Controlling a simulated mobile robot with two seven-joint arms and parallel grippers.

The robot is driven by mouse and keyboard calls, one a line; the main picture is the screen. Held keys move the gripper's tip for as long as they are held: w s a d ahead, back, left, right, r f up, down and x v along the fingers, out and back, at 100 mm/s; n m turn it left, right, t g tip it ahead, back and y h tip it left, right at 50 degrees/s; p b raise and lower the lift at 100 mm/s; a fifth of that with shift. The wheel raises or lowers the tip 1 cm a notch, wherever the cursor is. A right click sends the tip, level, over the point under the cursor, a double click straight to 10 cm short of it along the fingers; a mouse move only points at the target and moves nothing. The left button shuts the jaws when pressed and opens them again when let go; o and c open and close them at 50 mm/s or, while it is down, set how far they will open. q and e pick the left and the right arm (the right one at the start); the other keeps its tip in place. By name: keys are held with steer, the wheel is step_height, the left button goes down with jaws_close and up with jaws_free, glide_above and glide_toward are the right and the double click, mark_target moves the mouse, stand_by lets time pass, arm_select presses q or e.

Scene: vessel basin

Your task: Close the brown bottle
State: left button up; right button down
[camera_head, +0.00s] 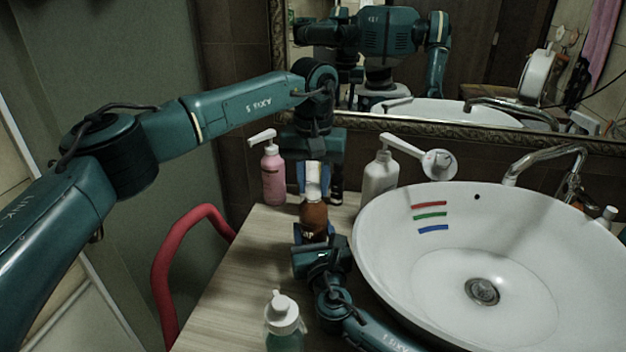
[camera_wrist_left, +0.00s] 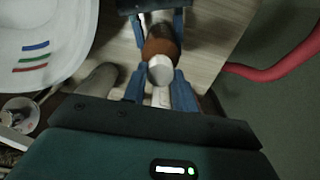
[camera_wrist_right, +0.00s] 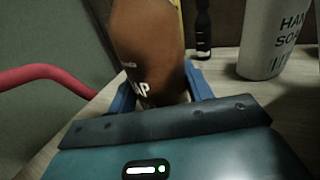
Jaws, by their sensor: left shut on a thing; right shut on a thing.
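The brown bottle (camera_head: 313,220) stands upright near the basin, with white lettering on its side. My right gripper (camera_head: 315,236) is shut around its lower body; the bottle (camera_wrist_right: 150,50) fills the space between the blue fingers in the right wrist view. A white top piece (camera_head: 313,184) is directly above the bottle. My left gripper (camera_head: 313,178) is shut on this white piece from behind, and it shows between the fingers in the left wrist view (camera_wrist_left: 160,72). It lines up with the bottle mouth, but I cannot tell whether it is seated or just above it.
A pink pump bottle (camera_head: 273,178) and a white pump bottle (camera_head: 379,178) stand behind, either side. A dark bottle (camera_wrist_right: 202,28) is close by. A white-capped bottle (camera_head: 284,325) stands in front. The white basin (camera_head: 400,285) is at right, a red rail (camera_head: 163,265) at left.

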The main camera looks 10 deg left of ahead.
arm_select(q)
steer(key=m, duration=0.7)
steer(key=o, duration=0.9)
steer(key=shift+o, duration=0.2)
steer(key=shift+r, duration=2.25)
steer(key=shift+c, duration=0.4)
